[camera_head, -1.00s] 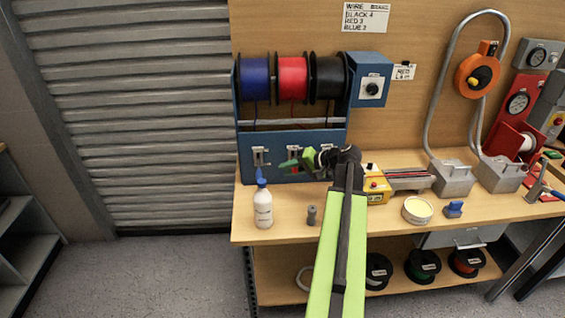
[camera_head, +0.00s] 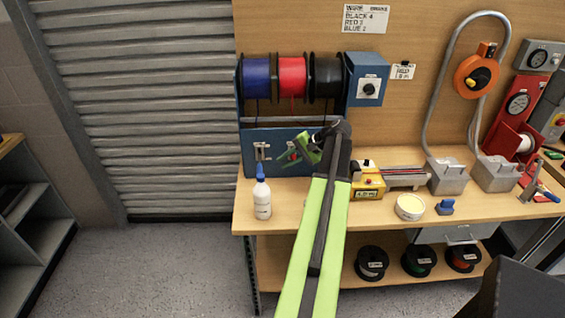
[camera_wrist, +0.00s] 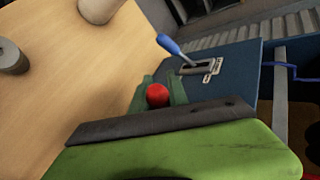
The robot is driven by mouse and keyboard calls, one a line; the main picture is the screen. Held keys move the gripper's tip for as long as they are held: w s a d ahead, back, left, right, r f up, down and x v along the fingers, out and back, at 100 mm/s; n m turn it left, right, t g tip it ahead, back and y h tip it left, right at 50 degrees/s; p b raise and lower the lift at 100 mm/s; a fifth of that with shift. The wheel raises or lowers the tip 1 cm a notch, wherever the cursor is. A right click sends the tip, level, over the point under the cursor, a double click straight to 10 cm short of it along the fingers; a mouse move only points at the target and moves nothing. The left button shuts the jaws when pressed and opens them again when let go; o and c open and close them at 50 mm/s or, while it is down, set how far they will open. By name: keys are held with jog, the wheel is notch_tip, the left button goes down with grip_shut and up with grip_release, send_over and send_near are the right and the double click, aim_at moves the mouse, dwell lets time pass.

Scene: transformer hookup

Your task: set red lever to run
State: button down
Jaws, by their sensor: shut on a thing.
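The red lever's round knob (camera_wrist: 157,95) sits between the green fingers of my gripper (camera_wrist: 158,90) in the wrist view, and the gripper is shut on it. Its shaft and slot are hidden, so I cannot tell its setting. In the head view my gripper (camera_head: 297,153) is at the front of the blue wire panel (camera_head: 282,137), over the middle lever plate. The blue lever (camera_wrist: 170,45) stands out of its slotted plate (camera_wrist: 203,68), apart from my fingers.
Blue (camera_head: 256,77), red (camera_head: 292,76) and black (camera_head: 326,76) wire spools hang above the panel. A white bottle (camera_head: 262,200) stands close in front of it. A yellow device (camera_head: 369,183) and an open tin (camera_head: 410,207) are to the right on the bench.

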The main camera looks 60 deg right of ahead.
jog(key=shift+d+r, duration=0.15)
jog(key=shift+d, duration=0.05)
jog(key=c, duration=1.3)
grip_release()
jog(key=shift+s, duration=0.1)
jog(key=p+v, duration=1.1)
jog(key=v, duration=0.6)
jog(key=shift+s, duration=0.25)
